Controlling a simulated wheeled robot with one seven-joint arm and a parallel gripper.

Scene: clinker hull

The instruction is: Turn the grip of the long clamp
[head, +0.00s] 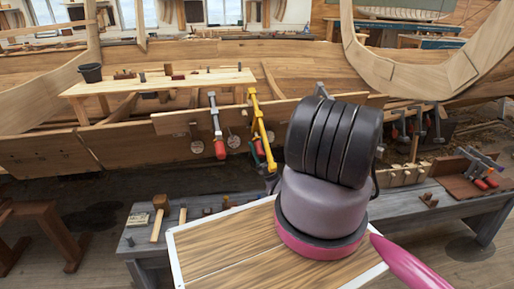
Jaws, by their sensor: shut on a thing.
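A long yellow clamp (258,122) hangs upright on the edge of the hull plank, left of my arm. Its lower end has a red grip (259,148) and reaches below the plank. A second clamp (215,118) with a grey bar and a red grip (220,150) hangs to its left. My dark arm fills the middle right and covers what lies behind it. I cannot make out my gripper's fingers; they seem hidden behind the arm.
A plank bench (160,82) with a dark bucket (91,73) stands inside the hull. A grey workbench (130,240) below holds a mallet (159,216) and small tools. More clamps (480,168) lie at the right. A brown trestle (55,235) stands at the left.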

